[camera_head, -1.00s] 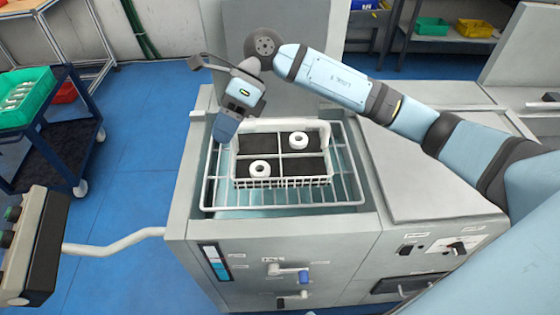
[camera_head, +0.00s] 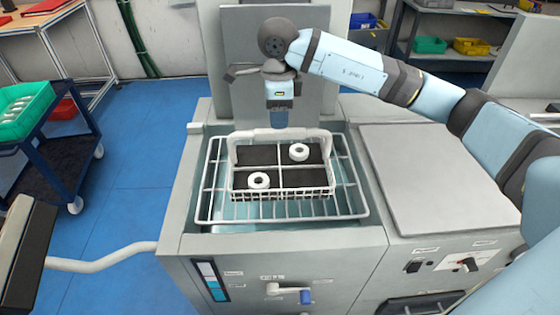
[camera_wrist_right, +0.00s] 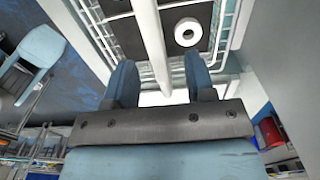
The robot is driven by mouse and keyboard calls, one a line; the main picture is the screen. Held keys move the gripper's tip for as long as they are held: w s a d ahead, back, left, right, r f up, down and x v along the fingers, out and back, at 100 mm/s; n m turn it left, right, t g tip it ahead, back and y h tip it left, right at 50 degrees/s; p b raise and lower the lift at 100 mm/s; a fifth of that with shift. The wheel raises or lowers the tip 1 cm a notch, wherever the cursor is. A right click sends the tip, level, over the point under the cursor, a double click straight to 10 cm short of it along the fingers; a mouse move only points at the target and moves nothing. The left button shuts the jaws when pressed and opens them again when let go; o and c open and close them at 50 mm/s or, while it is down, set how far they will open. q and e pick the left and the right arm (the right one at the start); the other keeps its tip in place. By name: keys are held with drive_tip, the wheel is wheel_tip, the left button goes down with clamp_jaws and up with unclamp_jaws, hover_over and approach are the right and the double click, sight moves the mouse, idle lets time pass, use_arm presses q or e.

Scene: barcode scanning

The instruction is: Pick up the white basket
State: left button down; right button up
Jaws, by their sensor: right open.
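The white basket (camera_head: 283,193) is a small divided wire basket with a dark floor, standing upright on a wire rack over the machine's basin. Two white rings (camera_head: 299,151) lie in separate compartments. My right gripper (camera_head: 279,121) points down just above the middle of that handle. In the right wrist view the two fingers (camera_wrist_right: 160,84) are apart, and the white handle bar (camera_wrist_right: 150,40) shows between them; whether they touch it I cannot tell. My left gripper is not in view.
The wire rack (camera_head: 352,212) surrounds the basket inside the grey machine (camera_head: 200,235). A raised panel (camera_head: 232,50) stands behind. A flat grey top (camera_head: 425,170) lies to the right. A dark cart with a green bin (camera_head: 25,108) stands at the left.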

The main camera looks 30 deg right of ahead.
sight(280, 137)
drive_tip(key=f, duration=0.5)
drive_tip(key=shift+s+f, duration=0.15)
drive_tip(key=shift+s, duration=0.2)
drive_tip(key=shift+f, duration=0.1)
drive_tip(key=shift+f, duration=0.25)
idle(0.4)
drive_tip(key=shift+r, duration=0.1)
clamp_jaws()
